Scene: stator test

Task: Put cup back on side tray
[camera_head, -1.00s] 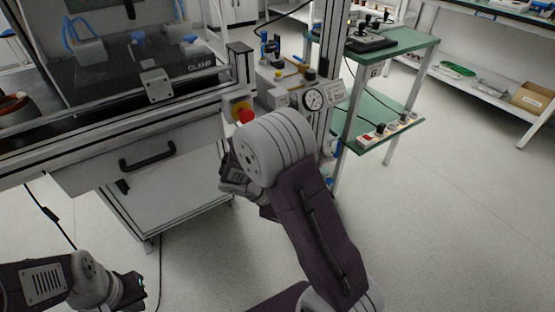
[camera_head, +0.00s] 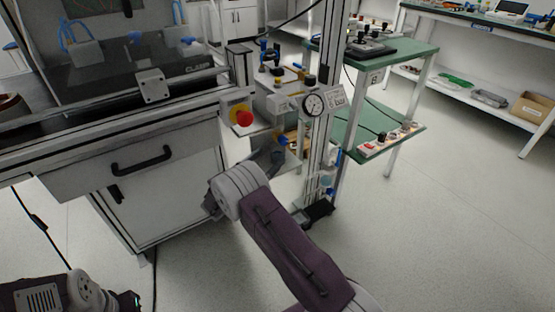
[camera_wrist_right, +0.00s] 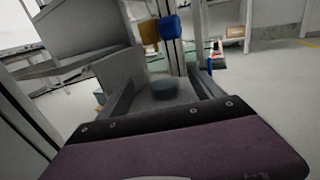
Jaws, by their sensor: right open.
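A dark grey-blue round cup (camera_wrist_right: 165,88) stands on a light grey side tray (camera_wrist_right: 160,105) in the right wrist view. My right gripper (camera_wrist_right: 164,92) is open, with one finger on each side of the cup and a visible gap to it. In the head view the side tray (camera_head: 288,166) shows beside the machine, below the red button. My right wrist is in front of it, and the fingertips are hard to make out there. My left gripper (camera_head: 128,301) is at the bottom left, low over the floor; its fingers are too small and cut off to read.
The machine cabinet (camera_head: 165,190) with a black handle stands left of my right arm. A red stop button (camera_head: 244,118) and a dial gauge (camera_head: 313,104) are close above. A green two-level bench (camera_head: 375,135) stands right. The floor at right is clear.

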